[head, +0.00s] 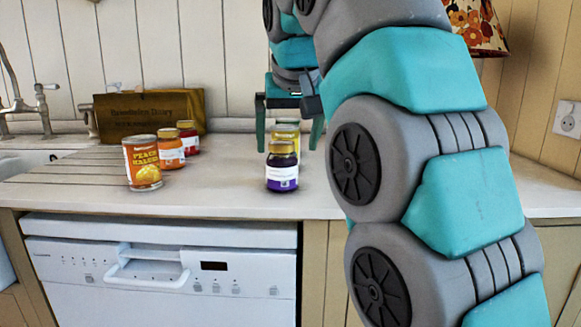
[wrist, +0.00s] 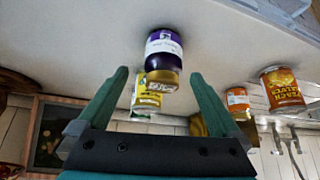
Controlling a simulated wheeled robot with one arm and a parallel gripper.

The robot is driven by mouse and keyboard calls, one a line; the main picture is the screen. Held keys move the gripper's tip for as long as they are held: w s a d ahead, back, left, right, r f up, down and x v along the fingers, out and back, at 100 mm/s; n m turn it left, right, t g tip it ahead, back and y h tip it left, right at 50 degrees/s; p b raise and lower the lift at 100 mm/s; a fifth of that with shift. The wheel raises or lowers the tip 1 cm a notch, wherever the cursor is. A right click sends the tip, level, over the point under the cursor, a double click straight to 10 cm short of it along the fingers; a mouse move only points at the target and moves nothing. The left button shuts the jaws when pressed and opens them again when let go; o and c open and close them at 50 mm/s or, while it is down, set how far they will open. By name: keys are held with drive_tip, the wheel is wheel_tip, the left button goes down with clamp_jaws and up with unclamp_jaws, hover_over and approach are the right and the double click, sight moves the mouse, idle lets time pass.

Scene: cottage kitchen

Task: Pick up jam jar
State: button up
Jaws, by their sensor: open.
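A jar with dark purple contents, a white label and a gold lid (head: 282,177) stands upright near the counter's front edge. In the wrist view, which is upside down, this purple jar (wrist: 163,48) shows at the top middle, lid towards my gripper. My gripper (head: 288,148) is open and empty, fingers pointing down around the level of the lid in the head view. In the wrist view the jar's lid shows between the fingertips (wrist: 160,74); I cannot tell contact. An orange jar (head: 171,152) and a red jar (head: 189,139) stand further left.
A yellow can (head: 287,132) stands close behind the purple jar. A peach can (head: 142,165) stands at left, before a brown paper bag (head: 150,110). The sink and tap (head: 42,105) are far left. Bare counter (head: 225,180) lies between the peach can and purple jar.

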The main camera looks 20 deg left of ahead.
sight(282, 166)
drive_tip(key=x, duration=0.2)
drive_tip(key=b+x, duration=0.1)
drive_tip(key=x, duration=0.1)
drive_tip(key=shift+w+a+f, duration=0.2)
drive_tip(key=shift+a, duration=0.3)
drive_tip(key=shift+x, duration=1.05)
drive_tip(key=shift+d, duration=0.1)
clamp_jaws()
